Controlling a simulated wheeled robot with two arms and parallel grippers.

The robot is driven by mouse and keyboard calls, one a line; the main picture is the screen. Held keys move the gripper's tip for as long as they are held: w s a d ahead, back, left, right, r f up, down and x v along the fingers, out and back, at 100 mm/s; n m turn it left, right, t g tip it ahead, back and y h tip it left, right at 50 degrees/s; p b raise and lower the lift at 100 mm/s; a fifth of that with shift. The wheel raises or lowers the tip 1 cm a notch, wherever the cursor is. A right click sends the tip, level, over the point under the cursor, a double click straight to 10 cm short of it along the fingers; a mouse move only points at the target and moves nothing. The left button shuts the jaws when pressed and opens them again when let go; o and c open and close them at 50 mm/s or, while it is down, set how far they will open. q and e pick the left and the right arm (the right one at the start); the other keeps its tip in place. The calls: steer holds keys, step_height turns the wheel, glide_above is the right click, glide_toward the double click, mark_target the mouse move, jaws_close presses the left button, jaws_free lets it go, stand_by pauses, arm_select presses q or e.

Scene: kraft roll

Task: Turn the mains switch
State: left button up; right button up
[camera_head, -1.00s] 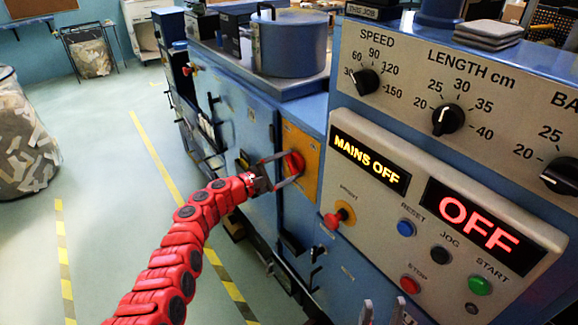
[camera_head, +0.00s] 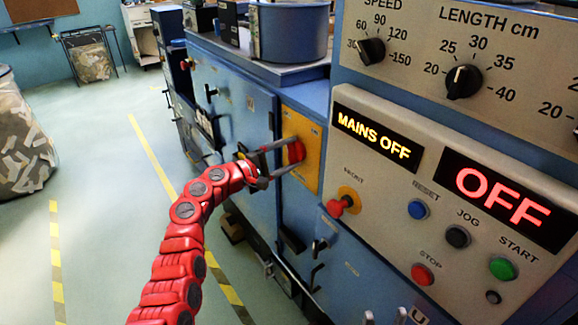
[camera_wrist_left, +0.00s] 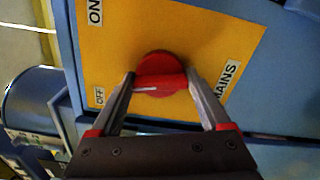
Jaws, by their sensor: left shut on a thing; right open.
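The red mains switch (camera_head: 297,151) sits on a yellow plate (camera_head: 310,135) on the side of the blue machine. The ON label (camera_wrist_left: 95,12) is at the upper left. My left gripper (camera_head: 287,156) is shut on the switch bar, one finger at each end. The display (camera_head: 374,138) reads MAINS OFF. My right gripper (camera_head: 385,317) shows only its fingertips at the bottom edge, apart and empty.
The control panel (camera_head: 400,240) to the right carries a red knob on a yellow disc (camera_head: 344,202), several push buttons and dials. A second display (camera_head: 500,200) reads OFF. Handles stick out below the switch.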

arm_select(q)
steer(key=m+b, duration=0.3)
steer(key=b, duration=0.2)
steer(key=m+b, duration=0.3)
steer(key=b, duration=0.2)
steer(key=f+m+b, duration=0.1)
steer(key=m+b, duration=0.2)
steer(key=b, duration=0.2)
steer(key=shift+m, duration=0.4)
steer(key=shift+r+m+b, duration=0.2)
steer(key=shift+m+b, duration=1)
steer(key=shift+b, duration=0.05)
steer(key=o, duration=1.2)
steer(key=shift+r, duration=0.1)
steer(key=shift+a, duration=0.1)
steer(key=p+v, duration=0.1)
steer(key=v, duration=1.6)
steer(key=shift+s, duration=0.1)
